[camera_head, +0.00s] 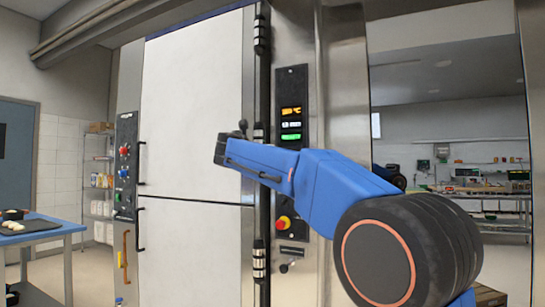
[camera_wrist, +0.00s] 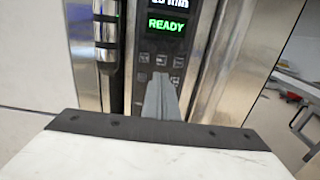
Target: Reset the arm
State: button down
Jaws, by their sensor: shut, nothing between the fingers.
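My blue arm reaches from the lower right toward the oven in the head view. My gripper shows at the arm's far end in the head view (camera_head: 243,126), in front of the oven, and its fingertips are small there. In the wrist view my gripper (camera_wrist: 163,80) has its grey fingers together and empty, in front of the oven's control panel (camera_head: 291,150). In the wrist view the panel's green display (camera_wrist: 167,25) reads READY above a group of buttons. I cannot tell whether the fingertips touch the panel.
The oven's white doors (camera_head: 190,110) are shut, with dark handles at their left. A red and yellow stop knob (camera_head: 283,223) sits low on the panel. A blue table (camera_head: 60,232) with a dark tray stands at left. Shelves (camera_head: 98,165) stand behind.

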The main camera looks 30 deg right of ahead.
dwell(0.4)
jog(key=s+a+f+m+g+y, duration=0.1)
jog(key=s+f+m+g+y, duration=0.15)
jog(key=s+f+m, duration=0.65)
jog(key=s+a+f+m+g+y, duration=0.15)
jog(key=s+f+y, duration=0.25)
jog(key=s+f, duration=1.05)
jog(key=s+a+f+m+y, duration=0.2)
jog(key=s+a+f+m, duration=0.2)
jog(key=s+f, duration=0.3)
jog(key=s+a+f+m+g+y, duration=0.1)
jog(key=s+a+f+m+y, duration=0.2)
jog(key=f, duration=1)
jog(key=s+a+f+m+g+y, duration=0.1)
jog(key=s+a+f+m+y, duration=0.1)
jog(key=s+a+f+m, duration=0.3)
jog(key=s+f+m, duration=0.3)
jog(key=s+f, duration=0.3)
jog(key=s, duration=0.1)
jog(key=shift+s+y, duration=0.3)
jog(key=shift+y, duration=0.05)
jog(key=shift+d, duration=0.15)
